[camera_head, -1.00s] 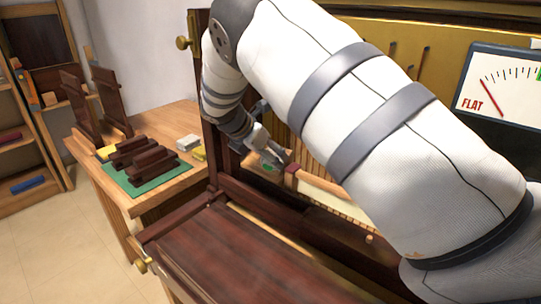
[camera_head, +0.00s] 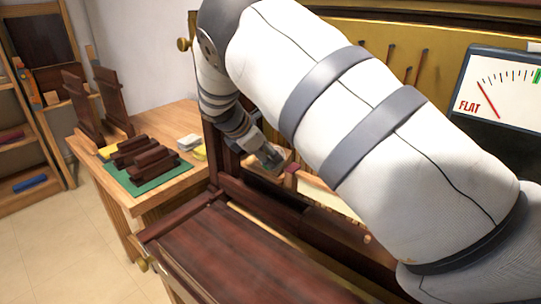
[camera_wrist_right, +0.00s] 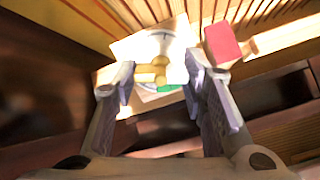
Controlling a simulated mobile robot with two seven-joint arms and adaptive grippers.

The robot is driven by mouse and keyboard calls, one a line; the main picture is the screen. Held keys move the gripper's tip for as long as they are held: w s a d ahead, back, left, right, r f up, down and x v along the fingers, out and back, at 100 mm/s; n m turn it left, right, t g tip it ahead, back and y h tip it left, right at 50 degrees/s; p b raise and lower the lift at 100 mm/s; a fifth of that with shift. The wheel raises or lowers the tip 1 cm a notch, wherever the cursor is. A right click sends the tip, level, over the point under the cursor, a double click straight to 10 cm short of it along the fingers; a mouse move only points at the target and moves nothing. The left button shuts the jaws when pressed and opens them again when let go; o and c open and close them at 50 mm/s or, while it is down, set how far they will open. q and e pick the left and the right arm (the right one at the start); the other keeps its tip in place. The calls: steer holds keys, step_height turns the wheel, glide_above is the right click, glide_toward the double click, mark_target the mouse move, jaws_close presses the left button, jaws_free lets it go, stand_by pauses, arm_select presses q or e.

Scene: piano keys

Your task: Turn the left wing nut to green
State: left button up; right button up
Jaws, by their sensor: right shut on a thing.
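My right gripper (camera_head: 270,158) is at the left end of the piano's key area, at the end of my large white arm. In the right wrist view its two dark-padded fingers (camera_wrist_right: 160,92) stand on either side of a small brass wing nut (camera_wrist_right: 152,72), and the gripper is shut on it. The wing nut sits on a pale plate with a dial, and a green patch (camera_wrist_right: 168,88) shows just beside it. The exact pointing of the wing nut is hard to tell through the blur and glare. My left gripper is not in view.
A red block (camera_head: 291,169) sits just right of the gripper, also seen in the right wrist view (camera_wrist_right: 222,42). A gauge (camera_head: 503,88) marked FLAT has its red needle at the left. A wooden side table (camera_head: 150,200) holds dark blocks on a green mat (camera_head: 150,186).

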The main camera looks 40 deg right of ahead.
steer(key=shift+m, duration=2.2)
steer(key=m, duration=0.5)
steer(key=shift+f, duration=0.15)
steer(key=o, duration=0.6)
steer(key=shift+s+m, duration=0.1)
steer(key=shift+m, duration=0.7)
steer(key=o, duration=0.5)
steer(key=shift+c, duration=0.2)
